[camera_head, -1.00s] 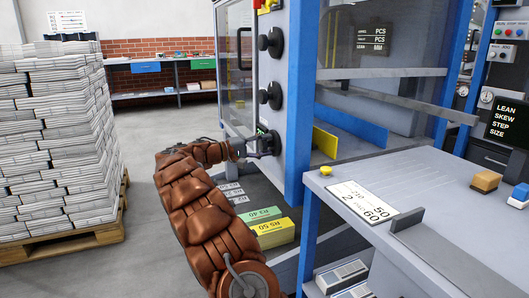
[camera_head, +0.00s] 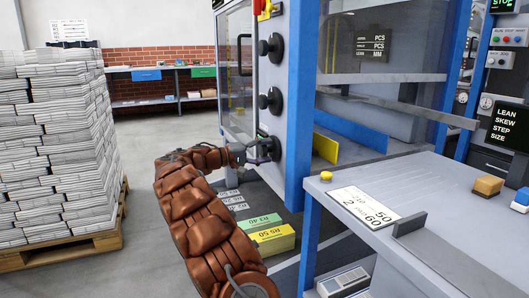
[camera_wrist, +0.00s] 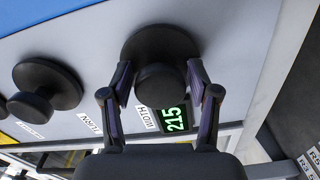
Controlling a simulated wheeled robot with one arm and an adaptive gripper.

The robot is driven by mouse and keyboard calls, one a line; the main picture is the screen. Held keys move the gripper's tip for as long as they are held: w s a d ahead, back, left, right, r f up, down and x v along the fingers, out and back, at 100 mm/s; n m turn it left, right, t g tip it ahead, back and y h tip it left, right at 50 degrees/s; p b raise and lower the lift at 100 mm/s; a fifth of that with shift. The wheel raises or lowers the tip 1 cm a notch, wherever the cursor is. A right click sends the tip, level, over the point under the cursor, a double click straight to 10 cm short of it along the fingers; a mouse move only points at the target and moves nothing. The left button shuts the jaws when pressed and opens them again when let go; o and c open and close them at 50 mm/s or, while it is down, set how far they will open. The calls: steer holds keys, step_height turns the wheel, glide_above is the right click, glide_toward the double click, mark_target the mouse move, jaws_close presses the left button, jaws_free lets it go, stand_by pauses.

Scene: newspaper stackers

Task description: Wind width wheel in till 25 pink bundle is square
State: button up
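The width wheel (camera_head: 270,148) is the lowest of three black wheels on the machine's front post. In the wrist view, the same wheel (camera_wrist: 160,85) has a round black knob on a wider black disc. A WIDTH label (camera_wrist: 148,117) and a green readout that looks like 215 (camera_wrist: 174,119) are beside it. My gripper (camera_head: 258,150) is at this wheel; in the wrist view its two fingers (camera_wrist: 160,82) close in on both sides of the knob. Finger contact is partly hard to see. I see no pink bundle in either view.
Two other black wheels (camera_head: 270,98) are above on the post. A neighbouring wheel (camera_wrist: 45,88) is left in the wrist view. A pallet stack (camera_head: 60,150) stands left. A bench with a card (camera_head: 362,207) is right.

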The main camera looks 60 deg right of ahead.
steer(key=shift+o, duration=0.7)
steer(key=v, duration=1.2)
stand_by(0.4)
